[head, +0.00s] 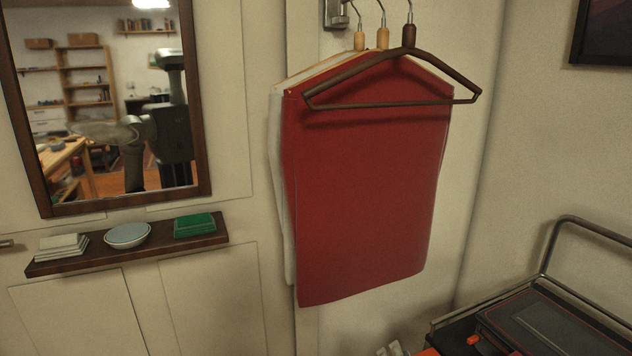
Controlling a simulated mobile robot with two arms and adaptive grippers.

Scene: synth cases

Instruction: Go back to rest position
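Neither of my grippers shows in the head view. The mirror (130,178) on the left wall reflects a dark upright shape, perhaps my own body, and a blurred pale shape beside it. No gripper can be made out in it. A red cloth (370,190) and a white cloth (280,190) hang from hangers at the middle of the view. An empty dark hanger (400,54) hangs in front of the red cloth.
A wall shelf (130,253) holds white stacked items (62,247), a bowl (127,235) and green items (195,225). A cart (560,270) with a dark case (555,325) stands at lower right. A dark frame (605,35) hangs at upper right.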

